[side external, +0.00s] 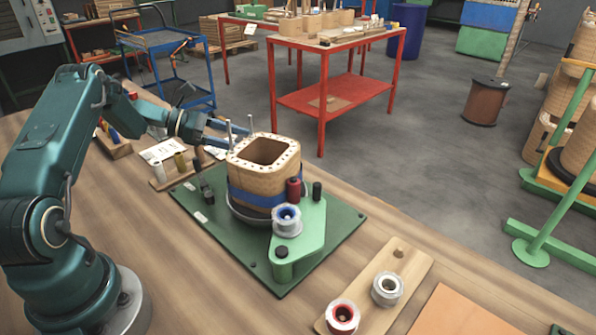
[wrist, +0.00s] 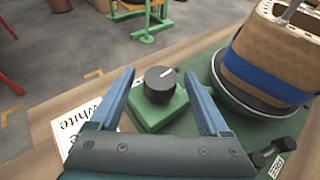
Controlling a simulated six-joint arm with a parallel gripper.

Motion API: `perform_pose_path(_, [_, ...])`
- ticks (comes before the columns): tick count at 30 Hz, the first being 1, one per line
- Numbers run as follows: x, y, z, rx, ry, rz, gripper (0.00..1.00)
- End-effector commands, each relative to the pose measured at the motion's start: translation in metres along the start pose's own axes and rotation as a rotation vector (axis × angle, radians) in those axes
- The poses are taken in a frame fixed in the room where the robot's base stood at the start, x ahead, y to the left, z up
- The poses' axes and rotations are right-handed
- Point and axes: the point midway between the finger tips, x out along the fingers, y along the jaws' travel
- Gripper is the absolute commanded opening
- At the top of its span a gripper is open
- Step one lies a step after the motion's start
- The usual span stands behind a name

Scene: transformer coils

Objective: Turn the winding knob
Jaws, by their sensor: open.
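The black winding knob (wrist: 158,84) with a white pointer line sits on a green block (wrist: 158,113) in the wrist view. The pointer aims toward the upper right. My gripper (wrist: 158,75) is open, with one blue finger on each side of the knob and visible gaps between. I cannot tell whether the fingertips are at the knob's height. In the side view my gripper (side external: 222,133) reaches in behind the coil; the knob cannot be made out there. The tan square coil (side external: 262,166) with a blue band stands on the green base plate (side external: 335,238).
A green bracket with a blue-cored spool (side external: 286,219) stands before the coil. A black lever (wrist: 275,153) lies near a "FREE" label. A paper card (wrist: 80,128) reading "white" lies beside the green block. A wooden tray (side external: 412,262) holds more spools at the front.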

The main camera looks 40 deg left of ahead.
Motion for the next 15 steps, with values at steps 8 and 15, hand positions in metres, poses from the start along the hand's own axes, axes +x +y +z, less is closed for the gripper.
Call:
perform_pose_path(8, [-0.037, 0.001, 0.000, 0.001, -0.001, 0.004, 0.80])
perform_pose_path(15, [-0.044, 0.000, 0.001, 0.000, -0.001, 0.001, 0.80])
